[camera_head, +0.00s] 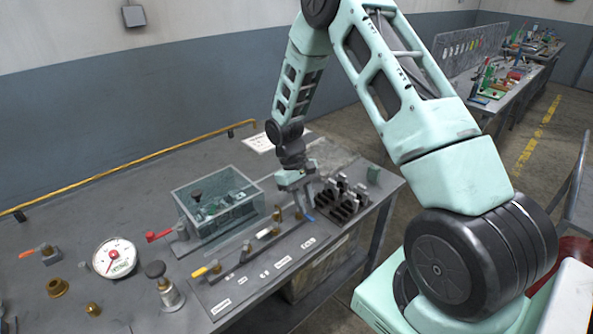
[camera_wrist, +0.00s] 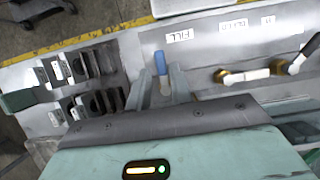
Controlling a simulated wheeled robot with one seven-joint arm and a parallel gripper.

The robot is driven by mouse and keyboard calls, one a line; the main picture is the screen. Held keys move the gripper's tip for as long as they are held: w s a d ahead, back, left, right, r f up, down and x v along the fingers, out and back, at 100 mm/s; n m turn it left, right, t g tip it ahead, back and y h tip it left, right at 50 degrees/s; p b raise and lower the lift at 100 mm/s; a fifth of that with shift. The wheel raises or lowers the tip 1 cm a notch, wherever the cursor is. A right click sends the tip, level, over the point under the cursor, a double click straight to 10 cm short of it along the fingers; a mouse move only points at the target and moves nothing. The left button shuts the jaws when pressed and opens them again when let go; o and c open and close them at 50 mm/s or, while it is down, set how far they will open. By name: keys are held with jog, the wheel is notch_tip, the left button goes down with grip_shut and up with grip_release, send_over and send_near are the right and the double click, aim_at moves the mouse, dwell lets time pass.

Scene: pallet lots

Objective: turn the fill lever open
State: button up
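The blue-handled lever (camera_wrist: 161,64) shows in the wrist view beside a white label (camera_wrist: 180,36) that reads FILL upside down. It also shows in the head view (camera_head: 308,217), near the right end of the row of valves on the bench. My gripper (camera_wrist: 160,78) is open, with one finger on each side of the blue handle and a gap visible around it. In the head view my gripper (camera_head: 296,186) hangs just above and behind the lever. The lever's pivot is hidden by my gripper.
A black slotted rack (camera_head: 342,201) stands close right of the lever. Other valves with brass fittings (camera_head: 276,214) lie to its left, ending in a yellow lever (camera_head: 206,268). A clear tank (camera_head: 217,204), red lever (camera_head: 159,236) and gauge (camera_head: 115,258) stand further left.

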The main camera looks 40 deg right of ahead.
jog(key=b+v, duration=0.2)
jog(key=v, duration=1.3)
jog(key=shift+r+b, duration=0.2)
jog(key=shift+b, duration=0.1)
jog(key=shift+w, duration=0.15)
jog(key=s+a+r+n+t, duration=0.15)
jog(key=s+a, duration=0.25)
jog(key=a, duration=0.5)
jog(key=s+a+r+n+t, duration=0.15)
jog(key=s+a, duration=0.25)
jog(key=a, duration=0.5)
jog(key=s+a+n, duration=0.1)
jog(key=s+a, duration=0.2)
jog(key=s, duration=0.3)
jog(key=s+a+n+t, duration=0.1)
jog(key=s+a, duration=0.2)
jog(key=s, duration=0.4)
jog(key=s+a+n, duration=0.2)
jog(key=s+a, duration=0.1)
jog(key=s, duration=0.4)
jog(key=shift+a+f+y, duration=0.15)
jog(key=shift+a+y, duration=0.25)
